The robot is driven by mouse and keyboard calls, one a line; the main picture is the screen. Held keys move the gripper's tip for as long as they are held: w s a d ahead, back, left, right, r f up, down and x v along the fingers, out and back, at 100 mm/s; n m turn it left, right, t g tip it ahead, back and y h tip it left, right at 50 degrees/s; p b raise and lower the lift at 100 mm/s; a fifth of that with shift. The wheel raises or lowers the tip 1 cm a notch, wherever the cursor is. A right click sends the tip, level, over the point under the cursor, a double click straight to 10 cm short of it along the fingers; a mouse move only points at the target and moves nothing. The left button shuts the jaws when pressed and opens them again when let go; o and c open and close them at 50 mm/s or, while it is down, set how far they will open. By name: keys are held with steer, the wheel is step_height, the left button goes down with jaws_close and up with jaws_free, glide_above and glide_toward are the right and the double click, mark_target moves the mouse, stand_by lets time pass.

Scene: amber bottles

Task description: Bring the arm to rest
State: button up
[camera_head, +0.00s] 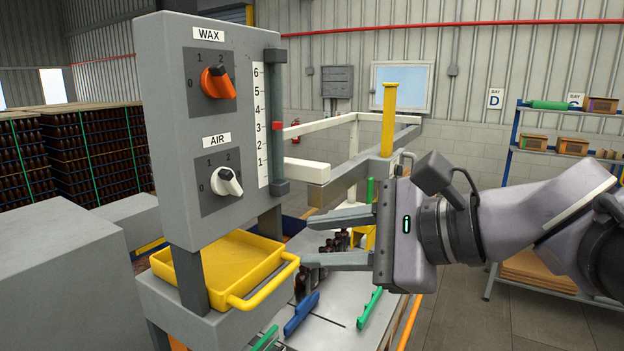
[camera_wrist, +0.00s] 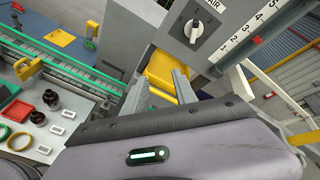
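My gripper (camera_head: 335,240) points left in the head view, its two grey fingers apart with nothing between them. It hangs in front of the grey control panel (camera_head: 262,30), to the right of the yellow tray (camera_head: 250,262), and does not appear to touch either. In the wrist view my gripper (camera_wrist: 182,88) also shows its two fingers apart, with the yellow tray (camera_wrist: 160,68) beyond them. My arm reaches in from the right of the head view.
The panel carries an orange WAX knob (camera_head: 217,82), a white AIR knob (camera_head: 227,181) and a scale with a red marker. Dark bottles (camera_wrist: 51,98) stand on the bench below. A yellow post (camera_head: 389,120) rises behind my gripper. Blue shelving (camera_head: 515,140) stands at the right.

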steer(key=s+d+f+n+h+b, duration=0.2)
steer(key=s+f+n+h+b, duration=0.1)
steer(key=f, duration=1.1)
steer(key=s+d+f+n+g+h+b, duration=0.1)
steer(key=s+d+f+n+h+b, duration=0.2)
steer(key=f, duration=1.2)
steer(key=s+d+f+n+h+b, duration=0.3)
steer(key=s+f+n+b, duration=0.2)
steer(key=f+b, duration=0.6)
step_height(320, 180, down, 3)
steer(key=shift+s+f+g+h, duration=0.15)
steer(key=shift+s+g+h, duration=0.2)
steer(key=shift+s, duration=0.8)
steer(key=shift+d, duration=0.1)
